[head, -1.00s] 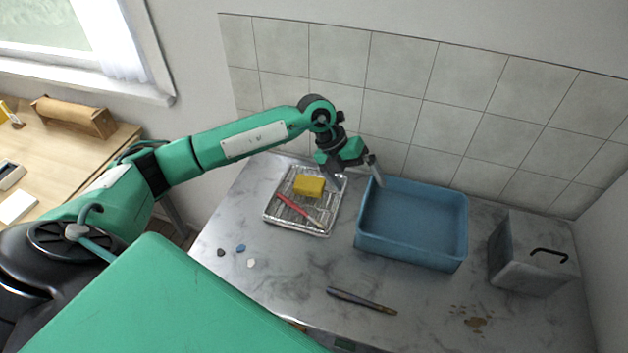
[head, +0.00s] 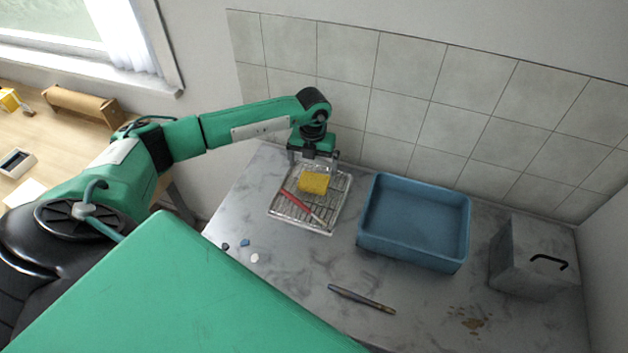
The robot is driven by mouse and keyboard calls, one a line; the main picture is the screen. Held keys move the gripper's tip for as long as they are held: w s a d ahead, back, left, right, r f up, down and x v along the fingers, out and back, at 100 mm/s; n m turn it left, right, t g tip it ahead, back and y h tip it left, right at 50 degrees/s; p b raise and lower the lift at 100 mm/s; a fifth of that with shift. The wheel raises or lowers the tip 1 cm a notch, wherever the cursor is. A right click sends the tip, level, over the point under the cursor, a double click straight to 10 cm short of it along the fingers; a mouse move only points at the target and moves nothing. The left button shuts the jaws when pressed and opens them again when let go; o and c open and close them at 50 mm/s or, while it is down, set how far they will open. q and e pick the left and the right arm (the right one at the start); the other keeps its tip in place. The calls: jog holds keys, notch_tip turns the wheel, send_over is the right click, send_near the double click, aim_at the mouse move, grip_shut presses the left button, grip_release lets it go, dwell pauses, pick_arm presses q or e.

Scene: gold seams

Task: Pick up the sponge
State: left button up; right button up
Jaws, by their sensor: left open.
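The yellow sponge (head: 314,183) lies on the wire rack of a silver tray (head: 290,220) at the back left of the marble counter. My left gripper (head: 313,165) is open and points down, right at the sponge's far side. Its fingers overlap the sponge's far edge in the picture; I cannot tell whether they touch it. My right gripper is not in view.
A red-handled tool (head: 298,203) lies on the same rack, close in front of the sponge. A blue basin (head: 413,222) stands right of the tray, and a grey box with a black handle (head: 528,258) further right. A dark pen-like tool (head: 361,298) and small pebbles (head: 244,243) lie in front.

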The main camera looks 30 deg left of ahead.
aim_at(314, 179)
pick_arm(q)
jog(key=shift+f, duration=0.25)
jog(key=f+p, duration=0.2)
jog(key=f, duration=0.2)
jog(key=shift+s+d+f+p, duration=0.1)
jog(key=shift+s+d+p, duration=0.05)
jog(key=shift+d+p, duration=0.2)
jog(key=shift+f, duration=0.35)
jog(key=shift+a, duration=0.1)
jog(key=c, duration=1)
jog(key=shift+r, duration=0.1)
notch_tip(314, 179, up, 20)
jog(key=b, duration=0.5)
jog(key=shift+b, duration=0.35)
